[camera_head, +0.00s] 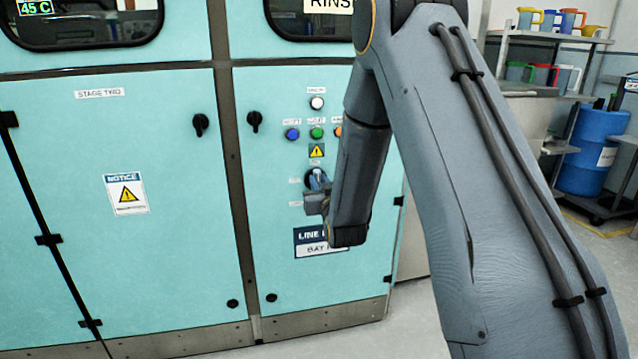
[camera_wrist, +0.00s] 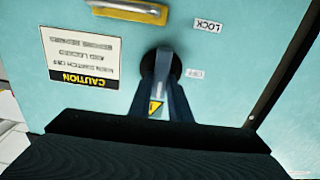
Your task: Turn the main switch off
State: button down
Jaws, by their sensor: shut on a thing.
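The main switch (camera_head: 317,176) is on the teal cabinet's right-hand door, below the buttons and a yellow warning sign. In the wrist view it shows as a dark round base with a grey handle (camera_wrist: 164,64), seen upside down. My gripper (camera_head: 317,192) is at the switch from the front, its fingers shut on the handle. In the wrist view the fingers (camera_wrist: 160,103) close around the handle's outer part. A small yellow warning triangle shows between them. My wrist hides part of the panel.
Above the switch are a white button (camera_head: 317,103), blue (camera_head: 292,134) and green (camera_head: 317,132) buttons, and an orange one partly behind my arm. A blue drum (camera_head: 594,150) stands right.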

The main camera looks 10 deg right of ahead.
jog(key=shift+n, duration=0.3)
jog(key=shift+a+f+n+p, duration=0.2)
jog(key=shift+n+p, duration=0.25)
jog(key=shift+n, duration=2.4)
jog(key=shift+a+f+n+p, duration=0.25)
jog(key=shift+n+p, duration=0.15)
jog(key=shift+n, duration=2.5)
jog(key=shift+a+f+n+p, duration=0.2)
jog(key=shift+n+p, duration=0.25)
jog(key=shift+n, duration=2.4)
jog(key=c, duration=1.6)
grip_release()
jog(key=shift+c, duration=0.2)
jog(key=shift+s, duration=0.1)
